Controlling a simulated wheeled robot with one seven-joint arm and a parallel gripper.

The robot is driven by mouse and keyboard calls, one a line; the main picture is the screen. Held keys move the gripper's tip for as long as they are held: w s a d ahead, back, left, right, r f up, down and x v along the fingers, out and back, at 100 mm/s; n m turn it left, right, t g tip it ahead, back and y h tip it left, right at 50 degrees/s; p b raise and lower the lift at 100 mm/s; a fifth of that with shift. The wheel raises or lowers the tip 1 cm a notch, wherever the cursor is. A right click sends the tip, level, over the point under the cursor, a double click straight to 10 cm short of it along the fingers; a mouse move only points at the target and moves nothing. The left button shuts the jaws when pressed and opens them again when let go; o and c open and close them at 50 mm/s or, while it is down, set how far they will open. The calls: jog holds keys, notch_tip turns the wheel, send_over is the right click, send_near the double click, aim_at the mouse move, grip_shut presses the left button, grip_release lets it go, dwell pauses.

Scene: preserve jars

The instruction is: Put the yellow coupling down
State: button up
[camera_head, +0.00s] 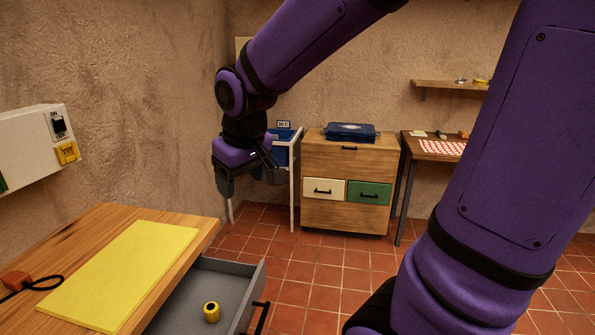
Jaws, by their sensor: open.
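The yellow coupling (211,311), a short yellow cylinder with a dark hole in its top, stands upright in the open grey drawer (240,283) under the wooden worktop at lower left. It is apart from my gripper. My gripper (252,188) hangs from my purple arm in the upper middle, above and beyond the drawer, in front of the wall and a blue bin. Its jaws are open and I see nothing between them.
A switch box (35,145) hangs on the left wall. A wooden cabinet (350,158) with folded blue cloth (350,131) stands behind. Tiled floor (330,270) is free between.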

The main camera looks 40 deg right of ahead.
jog(key=s+r, duration=0.3)
jog(key=s, duration=0.4)
jog(key=s+r+m+t, duration=0.1)
jog(key=s+r, duration=0.2)
jog(key=s, duration=0.4)
jog(key=shift+s+d+t+y, duration=0.25)
jog(key=shift+d+t+y, duration=0.05)
jog(key=shift+d, duration=0.15)
